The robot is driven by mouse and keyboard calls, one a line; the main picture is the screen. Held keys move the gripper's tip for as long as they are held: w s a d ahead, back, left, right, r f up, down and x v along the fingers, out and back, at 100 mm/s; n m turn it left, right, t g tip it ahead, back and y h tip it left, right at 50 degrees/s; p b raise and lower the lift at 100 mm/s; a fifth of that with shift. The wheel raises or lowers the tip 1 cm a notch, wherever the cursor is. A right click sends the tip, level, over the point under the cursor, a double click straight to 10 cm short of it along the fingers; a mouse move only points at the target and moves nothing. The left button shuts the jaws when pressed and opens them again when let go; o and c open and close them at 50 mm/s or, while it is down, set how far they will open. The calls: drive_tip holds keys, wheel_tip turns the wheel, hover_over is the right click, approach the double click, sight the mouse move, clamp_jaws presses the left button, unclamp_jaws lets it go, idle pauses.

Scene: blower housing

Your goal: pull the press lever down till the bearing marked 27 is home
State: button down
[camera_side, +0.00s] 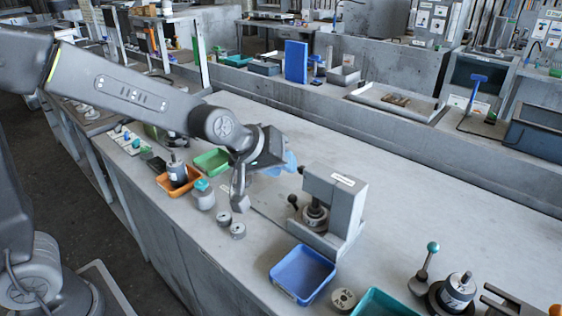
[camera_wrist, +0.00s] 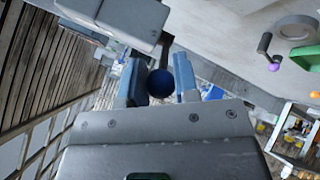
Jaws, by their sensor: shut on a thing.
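The grey press (camera_side: 346,204) stands on the bench in the side view, and part of it shows at the top of the wrist view (camera_wrist: 125,15). My gripper (camera_side: 287,163) is at the press's left, at about the height of its top. In the wrist view my gripper (camera_wrist: 160,78) has its blue fingers on either side of the dark round lever knob (camera_wrist: 160,84), shut on it. A round metal part (camera_side: 315,214) sits under the press head. I cannot read a 27 on it, and how deep the bearing sits is hidden.
A blue tray (camera_side: 303,275) stands in front of the press. Loose grey rings (camera_side: 237,231) lie at its left, near a green tray (camera_side: 212,160) and an orange tray (camera_side: 178,181). A teal-knobbed lever (camera_side: 432,248) stands at the right. The bench behind the press is clear.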

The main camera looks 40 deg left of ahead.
drive_tip(key=shift+s+a+f, duration=0.15)
drive_tip(key=shift+f, duration=0.25)
drive_tip(key=c, duration=1.2)
unclamp_jaws()
drive_tip(key=o, duration=0.3)
drive_tip(key=shift+r, duration=0.15)
drive_tip(key=shift+o, duration=0.2)
drive_tip(key=v, duration=1.3)
drive_tip(key=shift+s+r, duration=0.15)
drive_tip(key=shift+r, duration=0.2)
drive_tip(key=s+a+f+m+g+y, duration=0.1)
drive_tip(key=s+a+f+m, duration=0.2)
drive_tip(key=s, duration=0.3)
drive_tip(key=s+a+f+m+g+y, duration=0.1)
drive_tip(key=s+a+f+m+g, duration=0.1)
drive_tip(key=s, duration=0.4)
drive_tip(key=shift+s+a+f+m, duration=0.3)
drive_tip(key=shift+a+f+m, duration=0.25)
drive_tip(key=shift+a, duration=0.1)
